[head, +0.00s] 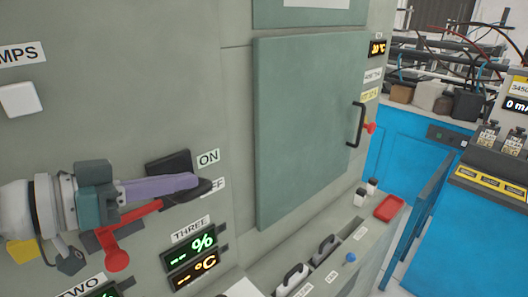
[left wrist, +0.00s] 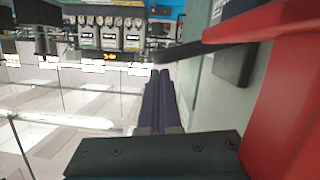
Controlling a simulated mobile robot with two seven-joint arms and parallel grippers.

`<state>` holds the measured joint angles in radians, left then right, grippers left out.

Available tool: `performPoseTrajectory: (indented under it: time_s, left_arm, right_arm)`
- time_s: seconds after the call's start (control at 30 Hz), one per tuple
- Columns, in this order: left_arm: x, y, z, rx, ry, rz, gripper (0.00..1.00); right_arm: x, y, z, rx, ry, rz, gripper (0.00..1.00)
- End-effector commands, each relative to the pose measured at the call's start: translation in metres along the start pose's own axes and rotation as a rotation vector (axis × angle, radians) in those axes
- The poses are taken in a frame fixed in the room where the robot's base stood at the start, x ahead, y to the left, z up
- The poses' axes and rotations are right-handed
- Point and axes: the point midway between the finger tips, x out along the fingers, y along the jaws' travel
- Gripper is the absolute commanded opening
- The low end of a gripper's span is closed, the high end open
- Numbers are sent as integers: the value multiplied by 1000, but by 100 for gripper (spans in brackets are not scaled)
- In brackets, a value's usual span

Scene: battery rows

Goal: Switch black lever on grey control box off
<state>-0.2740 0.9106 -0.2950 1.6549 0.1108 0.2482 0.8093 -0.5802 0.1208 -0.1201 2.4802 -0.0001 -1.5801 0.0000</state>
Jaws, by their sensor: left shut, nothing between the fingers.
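A grey control box (head: 230,110) fills the left and middle of the head view. On it is a black lever (head: 204,189), its dark end beside the OFF label (head: 217,186), below the ON label (head: 208,158). Its black mount (head: 168,161) is partly hidden by my gripper. My left gripper (head: 196,181) is shut and empty; its purple fingers lie over the lever in the head view. In the left wrist view, the fingertips (left wrist: 160,74) are just below the black lever (left wrist: 190,52); I cannot tell whether they touch. My right gripper is out of view.
A red lever (head: 118,260) sits just below my left gripper; red fills the right of the wrist view (left wrist: 290,100). Display panels (head: 190,258) are below. A green door (head: 300,120) with a black handle (head: 356,124) is to the right. Blue benches (head: 400,150) stand beyond.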

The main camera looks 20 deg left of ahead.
Motion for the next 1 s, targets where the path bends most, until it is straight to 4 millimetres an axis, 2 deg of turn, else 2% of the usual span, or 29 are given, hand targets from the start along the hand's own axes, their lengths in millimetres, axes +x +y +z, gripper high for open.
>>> performPoseTrajectory:
  time_s: [0.37, 1.0]
  left_arm:
    - [0, 0, 1, 5, 0, -1, 0]
    - [2, 4, 11, 113, -1, -30, 0]
  right_arm:
    - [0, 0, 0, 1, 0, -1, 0]
    - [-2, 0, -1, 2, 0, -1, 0]
